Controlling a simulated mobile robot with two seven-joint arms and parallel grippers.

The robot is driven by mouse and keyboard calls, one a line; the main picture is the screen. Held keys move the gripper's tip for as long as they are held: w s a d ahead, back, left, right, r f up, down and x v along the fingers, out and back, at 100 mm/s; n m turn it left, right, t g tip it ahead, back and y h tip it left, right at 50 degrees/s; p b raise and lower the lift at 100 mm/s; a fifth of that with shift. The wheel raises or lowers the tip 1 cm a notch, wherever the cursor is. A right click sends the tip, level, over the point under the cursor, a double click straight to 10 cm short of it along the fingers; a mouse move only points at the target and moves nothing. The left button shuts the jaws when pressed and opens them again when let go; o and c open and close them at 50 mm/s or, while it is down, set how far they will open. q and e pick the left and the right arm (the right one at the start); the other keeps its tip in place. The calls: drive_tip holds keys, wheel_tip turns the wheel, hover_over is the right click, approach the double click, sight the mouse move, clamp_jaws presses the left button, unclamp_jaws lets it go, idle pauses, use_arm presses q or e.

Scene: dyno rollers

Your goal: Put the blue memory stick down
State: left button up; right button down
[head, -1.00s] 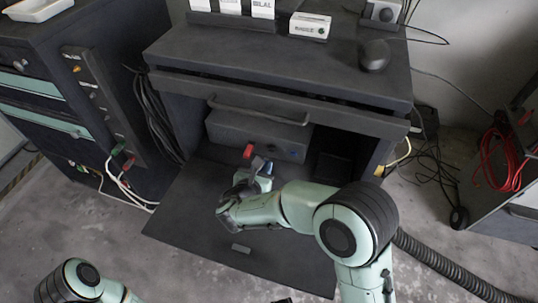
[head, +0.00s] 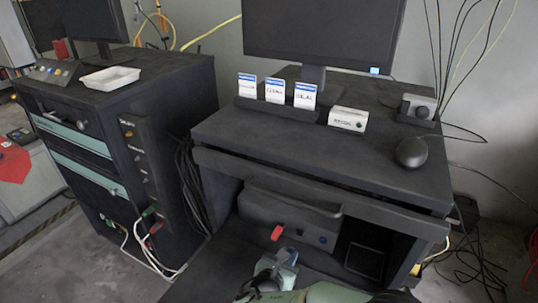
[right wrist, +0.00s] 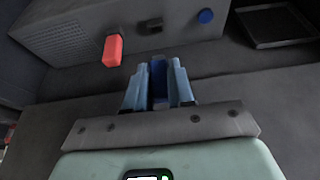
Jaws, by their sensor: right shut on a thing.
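The blue memory stick (right wrist: 158,82) shows as a dark blue piece between the two pale blue fingers of my right gripper (right wrist: 158,75) in the right wrist view. The gripper is shut on it, and the fingers hide much of it. In the head view my right gripper (head: 283,262) is at the bottom, in front of the dark box in the open cabinet; the stick cannot be made out there. My left gripper is not in view.
The dark box (head: 290,215) has a red stick (head: 277,232) jutting from its front and a round blue part (head: 323,240). A shallow black tray (head: 365,262) lies to its right. On the cabinet top are a small white box (head: 347,119), a mouse (head: 411,152) and a monitor (head: 320,35).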

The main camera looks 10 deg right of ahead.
drive_tip(key=d+n+y, duration=0.1)
drive_tip(key=d, duration=0.1)
drive_tip(key=w+d+n+t+y, duration=0.1)
drive_tip(key=d, duration=0.1)
drive_tip(key=d+n+y, duration=0.1)
drive_tip(key=d, duration=0.1)
drive_tip(key=shift+w+d+r+t, duration=0.15)
drive_tip(key=shift+w+r+t, duration=0.15)
drive_tip(key=shift+w+r, duration=0.1)
use_arm(q)
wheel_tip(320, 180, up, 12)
drive_tip(key=p, duration=1.3)
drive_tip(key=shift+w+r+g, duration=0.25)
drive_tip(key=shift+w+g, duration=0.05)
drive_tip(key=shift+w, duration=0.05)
use_arm(e)
drive_tip(key=r, duration=0.1)
drive_tip(key=s+r+m+h, duration=0.1)
drive_tip(key=s+r+m+g+h, duration=0.1)
drive_tip(key=shift+r, duration=0.25)
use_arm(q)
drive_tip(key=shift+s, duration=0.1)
